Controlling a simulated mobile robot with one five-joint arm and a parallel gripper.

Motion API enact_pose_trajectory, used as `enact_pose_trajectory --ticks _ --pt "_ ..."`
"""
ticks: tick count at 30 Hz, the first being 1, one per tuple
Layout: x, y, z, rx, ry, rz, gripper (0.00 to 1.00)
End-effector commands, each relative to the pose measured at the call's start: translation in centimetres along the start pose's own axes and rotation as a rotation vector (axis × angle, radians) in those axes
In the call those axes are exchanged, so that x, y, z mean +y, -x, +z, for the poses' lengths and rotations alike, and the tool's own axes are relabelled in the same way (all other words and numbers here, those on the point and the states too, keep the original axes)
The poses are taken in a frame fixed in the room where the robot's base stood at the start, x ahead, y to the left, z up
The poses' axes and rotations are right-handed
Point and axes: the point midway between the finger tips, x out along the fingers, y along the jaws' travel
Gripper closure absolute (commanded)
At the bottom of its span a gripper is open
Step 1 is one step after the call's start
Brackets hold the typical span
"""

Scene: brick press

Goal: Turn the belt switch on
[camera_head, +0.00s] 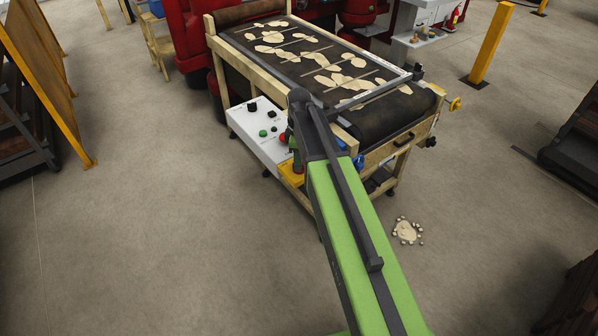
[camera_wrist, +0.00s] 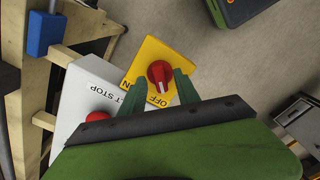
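The belt switch is a red rotary knob (camera_wrist: 159,72) on a yellow plate (camera_wrist: 145,60) marked OFF and ON. Its white pointer line appears to face the OFF label. My gripper (camera_wrist: 160,80) is open, with one green finger on each side of the knob in the wrist view. I cannot tell whether the fingers touch it. In the head view the yellow plate (camera_head: 291,176) shows at the near end of the white control box (camera_head: 258,134), and my arm's end hides the knob.
A red stop button (camera_wrist: 97,116) sits on the white box beside the left finger. The wooden-framed conveyor (camera_head: 375,118) carries pale flat pieces. A blue padlock (camera_wrist: 43,34) hangs on the frame. A small pale pile (camera_head: 407,231) lies on the floor. Floor to the left is clear.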

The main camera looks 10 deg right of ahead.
Motion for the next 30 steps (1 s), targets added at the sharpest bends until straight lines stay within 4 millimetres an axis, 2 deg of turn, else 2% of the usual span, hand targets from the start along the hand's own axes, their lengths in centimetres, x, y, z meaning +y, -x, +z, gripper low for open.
enact_pose_trajectory --ticks 1,10,18,19,30 --pt "0.00 -0.95 0.00 0.000 0.000 0.000 0.62" --pt "0.00 -0.80 0.00 0.000 0.000 0.000 0.63" --pt "0.00 -0.80 0.00 0.000 0.000 0.000 0.98" --pt "0.00 -0.80 0.00 0.000 0.000 0.000 1.00" --pt "-0.02 -0.81 -0.01 0.000 -0.014 0.000 1.00"
